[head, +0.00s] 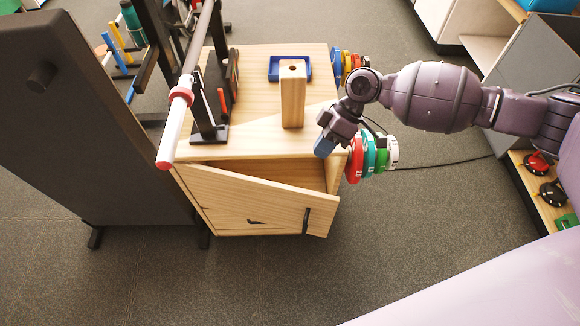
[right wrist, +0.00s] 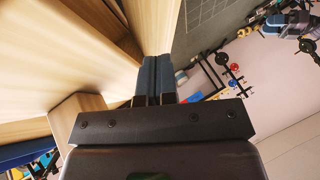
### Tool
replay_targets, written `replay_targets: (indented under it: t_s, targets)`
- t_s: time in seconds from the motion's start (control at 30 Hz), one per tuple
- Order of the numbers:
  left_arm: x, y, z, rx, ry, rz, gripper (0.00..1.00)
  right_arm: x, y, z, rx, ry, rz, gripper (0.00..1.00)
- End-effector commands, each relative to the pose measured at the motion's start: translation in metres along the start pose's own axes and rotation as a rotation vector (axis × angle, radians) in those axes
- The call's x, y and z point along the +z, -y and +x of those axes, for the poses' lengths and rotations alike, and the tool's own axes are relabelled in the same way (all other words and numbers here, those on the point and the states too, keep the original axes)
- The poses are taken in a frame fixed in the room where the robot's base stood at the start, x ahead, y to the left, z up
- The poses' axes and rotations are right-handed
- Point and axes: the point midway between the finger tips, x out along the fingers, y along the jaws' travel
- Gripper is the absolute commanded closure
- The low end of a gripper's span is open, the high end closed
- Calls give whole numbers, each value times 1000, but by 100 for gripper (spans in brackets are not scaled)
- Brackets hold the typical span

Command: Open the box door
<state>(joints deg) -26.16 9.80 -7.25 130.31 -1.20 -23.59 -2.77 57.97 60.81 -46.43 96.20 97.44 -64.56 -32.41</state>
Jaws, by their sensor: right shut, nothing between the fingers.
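The wooden box (head: 245,140) stands in the middle of the head view. Its front door (head: 250,200) is partly open: there is a gap along the top and on the right side, and the dark inside shows. A black handle (head: 306,221) is on the door's right part. My right gripper (head: 324,147) is at the box's top right front corner, above the door's gap. In the right wrist view its fingers (right wrist: 154,75) are together and empty, beside pale wooden panels (right wrist: 60,50). My left gripper is not in view.
Coloured weight plates (head: 368,158) hang at the box's right side. A dark bench (head: 80,110) stands close on the left. Floor in front is clear.

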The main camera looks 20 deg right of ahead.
Motion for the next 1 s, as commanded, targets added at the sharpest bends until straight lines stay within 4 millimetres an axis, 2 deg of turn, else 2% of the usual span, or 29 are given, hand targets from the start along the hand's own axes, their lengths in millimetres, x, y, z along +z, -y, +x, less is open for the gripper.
replay_targets:
  t_s: [0.4,0.53,0.7,1.0]
  targets:
    - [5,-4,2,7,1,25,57,2,0,66,-7,2,2,100]
    - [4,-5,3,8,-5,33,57,1,0,82,-6,1,2,100]
    - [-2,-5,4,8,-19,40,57,0,0,94,-2,0,1,100]
    - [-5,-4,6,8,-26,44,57,-1,1,97,-1,0,0,100]
